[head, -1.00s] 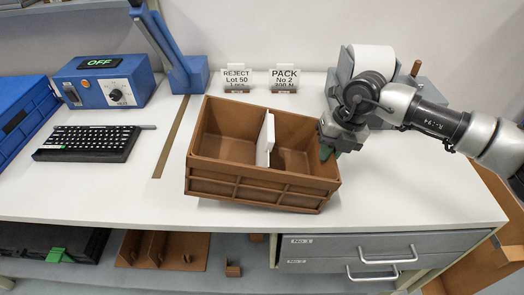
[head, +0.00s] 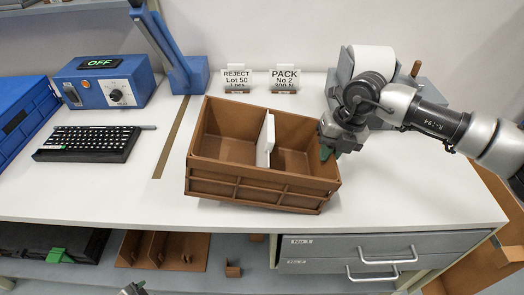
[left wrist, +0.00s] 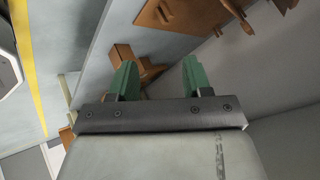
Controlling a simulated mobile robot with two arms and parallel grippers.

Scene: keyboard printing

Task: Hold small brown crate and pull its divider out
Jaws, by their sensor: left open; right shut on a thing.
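The small brown crate (head: 262,187) stands on the white worktop, set at an angle. Its pale divider (head: 265,141) stands upright across the middle, rising above the rim, with an empty compartment on each side. My right gripper (head: 326,150) is shut on the crate's right end wall, its green fingers at the rim. My left gripper (left wrist: 158,78) is open and empty in the left wrist view. Only a small part of my left arm shows at the bottom edge of the head view, well below the crate.
A keyboard (head: 87,142) lies at left, below a blue control box (head: 105,83) reading OFF. A blue post (head: 188,74), a REJECT sign (head: 237,77) and a PACK sign (head: 285,78) stand behind. Brown parts (head: 163,249) lie on the lower shelf beside drawers (head: 350,249).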

